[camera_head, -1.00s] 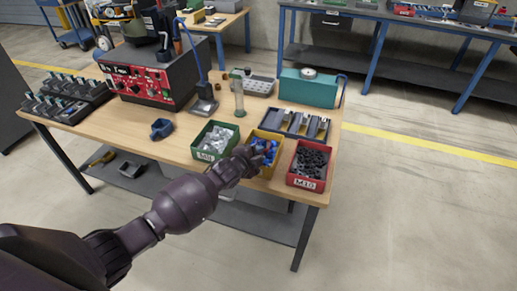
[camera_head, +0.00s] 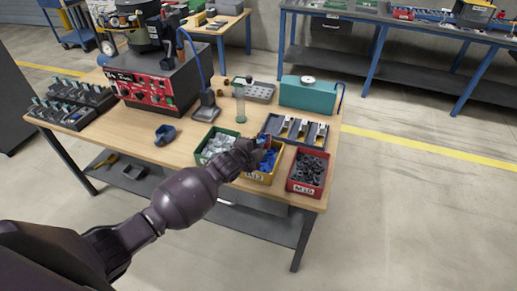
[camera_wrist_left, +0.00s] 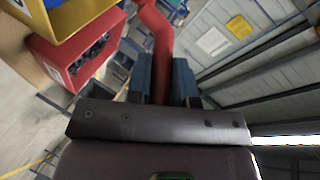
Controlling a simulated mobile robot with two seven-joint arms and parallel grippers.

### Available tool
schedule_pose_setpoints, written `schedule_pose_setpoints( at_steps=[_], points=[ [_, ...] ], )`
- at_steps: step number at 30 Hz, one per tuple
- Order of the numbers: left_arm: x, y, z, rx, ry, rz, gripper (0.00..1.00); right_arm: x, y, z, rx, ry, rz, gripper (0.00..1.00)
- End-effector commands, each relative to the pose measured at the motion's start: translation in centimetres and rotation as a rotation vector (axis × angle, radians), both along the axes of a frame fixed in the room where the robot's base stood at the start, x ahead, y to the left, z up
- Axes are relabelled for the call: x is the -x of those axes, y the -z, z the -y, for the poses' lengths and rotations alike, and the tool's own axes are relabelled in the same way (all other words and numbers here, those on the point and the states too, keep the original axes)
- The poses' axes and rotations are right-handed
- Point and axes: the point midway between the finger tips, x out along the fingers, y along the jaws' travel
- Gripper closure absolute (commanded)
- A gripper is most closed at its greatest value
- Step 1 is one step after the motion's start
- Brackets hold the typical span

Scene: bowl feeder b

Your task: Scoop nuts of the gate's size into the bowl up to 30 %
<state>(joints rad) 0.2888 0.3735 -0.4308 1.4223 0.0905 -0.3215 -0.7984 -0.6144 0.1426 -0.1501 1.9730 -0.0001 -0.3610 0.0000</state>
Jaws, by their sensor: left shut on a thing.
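My left gripper (camera_head: 258,146) is over the yellow bin (camera_head: 262,178), which holds blue pieces. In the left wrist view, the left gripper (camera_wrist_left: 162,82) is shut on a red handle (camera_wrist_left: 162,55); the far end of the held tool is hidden. To the left, the green bin (camera_head: 202,161) holds pale silvery nuts. To the right, the red bin (camera_head: 305,188), with a label that seems to read M10, holds dark nuts. A dark bowl-like part (camera_head: 127,22) sits on the red-fronted machine (camera_head: 148,90). My right gripper is not seen.
A small blue scoop-like cup (camera_head: 165,134) lies on the wooden table. Behind the bins are a tray with several slots (camera_head: 294,130), a clear cylinder (camera_head: 240,103) and a teal box (camera_head: 307,95). Black racks (camera_head: 72,104) stand at the left. Wood is bare left of the green bin.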

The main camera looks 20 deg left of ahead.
Motion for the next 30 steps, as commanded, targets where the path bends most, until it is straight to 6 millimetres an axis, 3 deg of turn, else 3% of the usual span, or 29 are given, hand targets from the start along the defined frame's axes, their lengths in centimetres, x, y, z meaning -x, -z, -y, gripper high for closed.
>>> schedule_pose_setpoints(
  at_steps=[6,15,30],
  points=[
    [0.1,-2.0,0.1,-0.002,0.001,0.016,1.0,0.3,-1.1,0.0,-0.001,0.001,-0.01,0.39],
    [0.2,-3.8,0.0,-0.004,0.0,0.034,1.0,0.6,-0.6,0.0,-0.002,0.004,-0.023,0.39],
    [0.3,-4.4,0.1,-0.005,0.0,0.041,1.0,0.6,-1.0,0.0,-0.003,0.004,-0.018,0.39]
  ],
)
